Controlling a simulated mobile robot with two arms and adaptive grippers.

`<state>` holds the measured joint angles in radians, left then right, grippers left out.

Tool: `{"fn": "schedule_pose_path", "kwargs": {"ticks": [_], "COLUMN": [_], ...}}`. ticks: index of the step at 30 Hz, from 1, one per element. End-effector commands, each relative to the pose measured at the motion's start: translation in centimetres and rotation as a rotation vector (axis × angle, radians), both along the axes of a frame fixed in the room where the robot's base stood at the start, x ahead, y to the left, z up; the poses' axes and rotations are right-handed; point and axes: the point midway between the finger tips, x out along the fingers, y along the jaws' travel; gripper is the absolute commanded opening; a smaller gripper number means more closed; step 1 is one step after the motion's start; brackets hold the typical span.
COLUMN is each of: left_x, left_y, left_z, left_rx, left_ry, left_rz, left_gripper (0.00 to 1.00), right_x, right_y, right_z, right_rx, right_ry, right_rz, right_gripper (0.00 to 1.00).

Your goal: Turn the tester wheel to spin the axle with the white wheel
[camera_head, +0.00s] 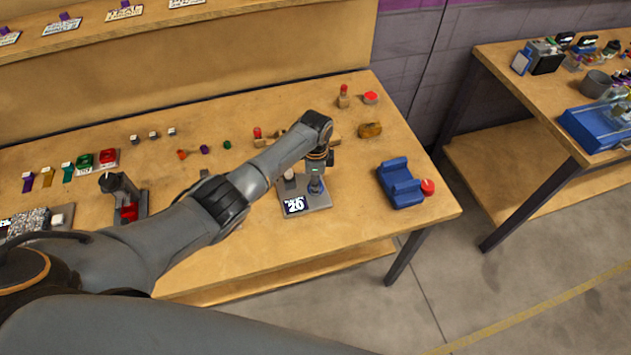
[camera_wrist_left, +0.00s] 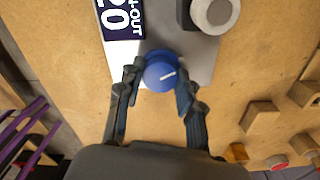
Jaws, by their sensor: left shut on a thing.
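A grey tester plate (camera_head: 318,203) with a dark label reading "20" lies on the near right part of the table. On it stands a blue knob (camera_wrist_left: 158,75) with a white mark, which I take to be the tester wheel. Beside the knob is a round pale grey piece (camera_wrist_left: 213,12), cut off by the wrist view's top edge. I cannot tell whether it is the white wheel, and no axle is clear. My left gripper (camera_head: 316,178) points down at the plate. In the left wrist view its fingers (camera_wrist_left: 158,88) are shut on the blue knob from both sides. My right gripper is not in view.
A blue stand (camera_head: 401,184) with a red round piece (camera_head: 428,187) is to the right of the plate. Wooden blocks, one at the back right (camera_head: 370,130), stand behind. A dark stand with a red part (camera_head: 128,208) is at left. The table's front edge is close.

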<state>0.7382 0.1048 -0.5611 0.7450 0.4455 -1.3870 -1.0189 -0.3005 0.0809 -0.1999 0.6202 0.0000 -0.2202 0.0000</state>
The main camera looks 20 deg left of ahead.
Motion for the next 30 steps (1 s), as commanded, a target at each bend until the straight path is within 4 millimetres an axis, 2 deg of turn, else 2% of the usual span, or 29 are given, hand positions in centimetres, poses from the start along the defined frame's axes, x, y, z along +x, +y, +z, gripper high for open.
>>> {"fn": "schedule_pose_path", "kwargs": {"ticks": [18, 19, 21, 22, 30], "left_x": [-0.2, -0.19, -0.17, -0.15, -0.04], "left_y": [0.03, 0.03, 0.03, 0.02, 0.01], "left_z": [-0.19, -0.19, -0.17, -0.15, -0.02], "left_rx": [0.001, 0.001, 0.001, 0.001, 0.001], "left_ry": [0.005, 0.005, 0.004, 0.004, 0.001], "left_rz": [-0.038, -0.038, -0.038, -0.038, -0.038], "left_gripper": [0.05, 0.42, 0.56, 0.59, 0.59], "right_x": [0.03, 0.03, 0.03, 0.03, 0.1], "right_y": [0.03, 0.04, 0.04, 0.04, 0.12], "right_z": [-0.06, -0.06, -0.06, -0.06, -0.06], "right_rx": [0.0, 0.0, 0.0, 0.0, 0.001], "right_ry": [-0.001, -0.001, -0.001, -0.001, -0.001], "right_rz": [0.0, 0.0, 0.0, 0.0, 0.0], "right_gripper": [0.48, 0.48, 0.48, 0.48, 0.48]}}
